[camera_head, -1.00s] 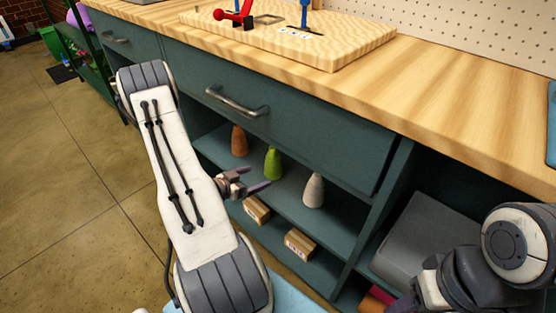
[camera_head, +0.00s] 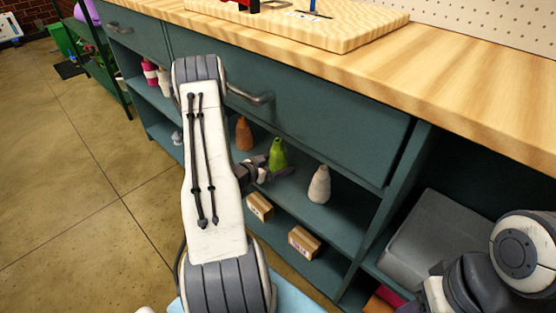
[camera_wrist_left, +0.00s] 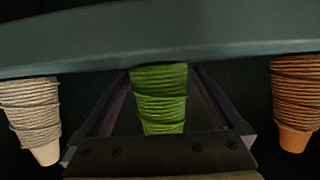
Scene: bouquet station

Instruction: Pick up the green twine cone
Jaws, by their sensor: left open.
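The green twine cone (camera_head: 278,153) stands on the upper shelf of the teal cabinet, between an orange-brown cone (camera_head: 244,134) and a whitish cone (camera_head: 319,185). My left gripper (camera_head: 281,169) is at the green cone, partly covering its lower part in the head view. In the left wrist view the green twine cone (camera_wrist_left: 160,98) sits between the two open fingers of my left gripper (camera_wrist_left: 161,78), with a dark gap on each side. The whitish cone (camera_wrist_left: 32,105) and the orange cone (camera_wrist_left: 297,95) lie outside the fingers. My right gripper is out of view.
A teal drawer front (camera_head: 300,115) and its handle (camera_head: 250,95) are above the shelf opening. Two small boxes (camera_head: 304,241) (camera_head: 259,206) sit on the lower shelf. A grey bin (camera_head: 435,240) fills the right compartment. A wooden worktop (camera_head: 440,85) runs above.

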